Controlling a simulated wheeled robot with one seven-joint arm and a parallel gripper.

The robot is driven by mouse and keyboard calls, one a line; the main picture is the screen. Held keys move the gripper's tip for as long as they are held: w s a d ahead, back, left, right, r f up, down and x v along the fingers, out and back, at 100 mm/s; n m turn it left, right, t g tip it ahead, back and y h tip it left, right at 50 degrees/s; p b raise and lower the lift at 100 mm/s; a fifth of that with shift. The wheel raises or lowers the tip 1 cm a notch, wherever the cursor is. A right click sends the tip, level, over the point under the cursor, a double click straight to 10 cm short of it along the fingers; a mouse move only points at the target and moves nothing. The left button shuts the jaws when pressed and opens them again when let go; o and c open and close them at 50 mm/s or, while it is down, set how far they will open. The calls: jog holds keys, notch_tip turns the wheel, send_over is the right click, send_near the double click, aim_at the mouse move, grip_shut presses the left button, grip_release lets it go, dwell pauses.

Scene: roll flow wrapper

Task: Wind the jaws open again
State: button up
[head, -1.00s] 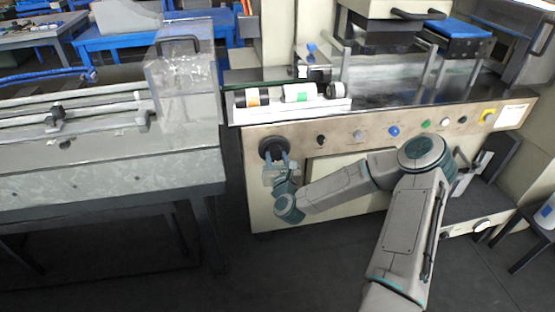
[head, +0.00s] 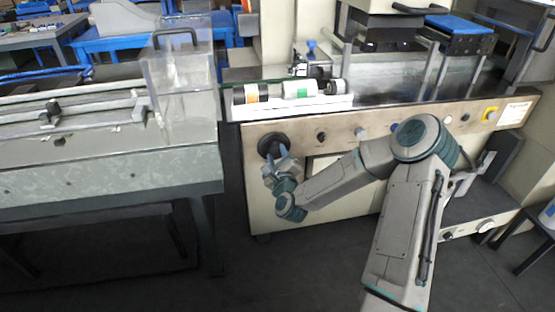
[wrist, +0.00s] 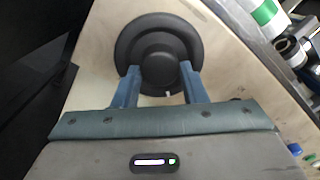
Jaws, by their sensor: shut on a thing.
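A round black handwheel (head: 271,144) sits on the left end of the cream machine front. It fills the top middle of the wrist view (wrist: 158,35), with a smaller raised hub. My gripper (head: 278,157) reaches it from below in the head view. In the wrist view its two blue-grey fingers (wrist: 160,72) lie on either side of the hub and are shut on it. A small white mark shows at the wheel's lower rim between the fingers. I cannot tell which part of the machine is the jaws, or how wide they stand.
A row of small knobs and buttons (head: 359,132) runs along the panel to the right of the wheel. A white tray (head: 300,111) with rolls lies above it. A grey bench (head: 110,170) stands to the left, across a narrow gap. The floor in front is clear.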

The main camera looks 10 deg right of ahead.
jog(key=n+b, duration=0.1)
jog(key=n, duration=0.3)
jog(key=shift+f+b, duration=0.1)
jog(key=shift+b, duration=0.25)
jog(key=n+b, duration=0.2)
jog(key=n, duration=0.1)
jog(key=shift+n, duration=0.3)
jog(key=n+b, duration=0.3)
jog(key=shift+n+y, duration=0.4)
jog(key=n+b, duration=0.3)
jog(key=shift+n, duration=0.4)
jog(key=n+b, duration=0.6)
jog(key=shift+r+n+b, duration=0.2)
jog(key=shift+n+b, duration=1.9)
jog(key=shift+n, duration=0.6)
